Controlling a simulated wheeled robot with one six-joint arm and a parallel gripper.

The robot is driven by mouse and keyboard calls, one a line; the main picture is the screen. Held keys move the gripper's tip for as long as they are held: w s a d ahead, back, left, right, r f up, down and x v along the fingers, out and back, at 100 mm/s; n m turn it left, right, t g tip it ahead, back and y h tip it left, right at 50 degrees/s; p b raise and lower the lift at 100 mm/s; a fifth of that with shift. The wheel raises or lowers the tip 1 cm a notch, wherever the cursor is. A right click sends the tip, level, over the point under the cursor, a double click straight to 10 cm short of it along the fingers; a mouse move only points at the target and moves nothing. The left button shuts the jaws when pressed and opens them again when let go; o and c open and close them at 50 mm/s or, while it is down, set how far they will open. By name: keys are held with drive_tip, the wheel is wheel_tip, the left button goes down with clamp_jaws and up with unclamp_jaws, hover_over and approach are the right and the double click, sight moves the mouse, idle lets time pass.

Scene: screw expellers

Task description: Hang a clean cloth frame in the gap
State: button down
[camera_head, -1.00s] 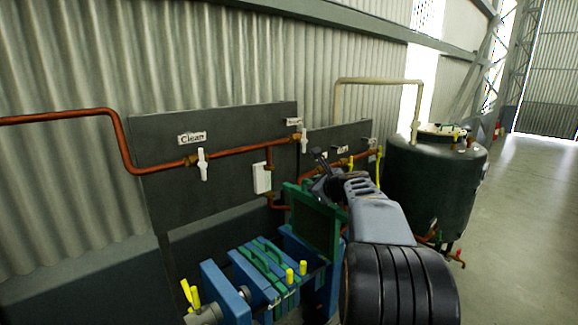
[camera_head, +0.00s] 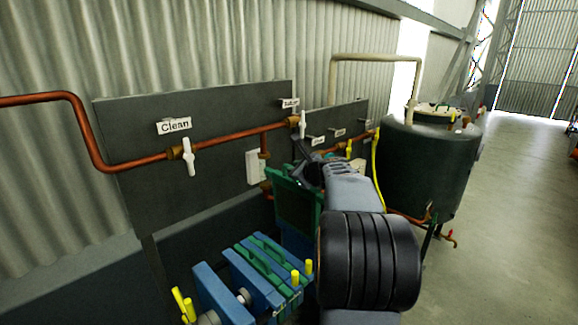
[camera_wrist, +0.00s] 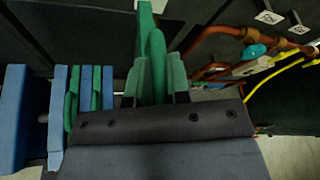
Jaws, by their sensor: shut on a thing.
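My gripper (camera_head: 310,172) is shut on a green cloth frame (camera_head: 293,204), gripping it at its upper edge. The frame hangs upright just beyond the blue and green press plates. In the wrist view the green frame (camera_wrist: 152,60) stands between the two fingers of my gripper (camera_wrist: 154,92), seen nearly edge-on. The press (camera_head: 222,290) holds blue plates with green frames between them; it also shows at left in the wrist view (camera_wrist: 58,120). My arm hides part of the press's right end, so I cannot tell where the held frame's lower edge is.
A dark panel behind carries a copper pipe (camera_head: 130,165) and a white-handled valve (camera_head: 189,157) under a "Clean" label (camera_head: 174,126). A dark tank (camera_head: 428,165) stands at right with a yellow hose (camera_head: 377,170). Open floor (camera_head: 510,210) lies right.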

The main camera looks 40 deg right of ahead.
wheel_tip(320, 180, down, 25)
drive_tip(key=b, duration=2.3)
drive_tip(key=shift+f, duration=0.2)
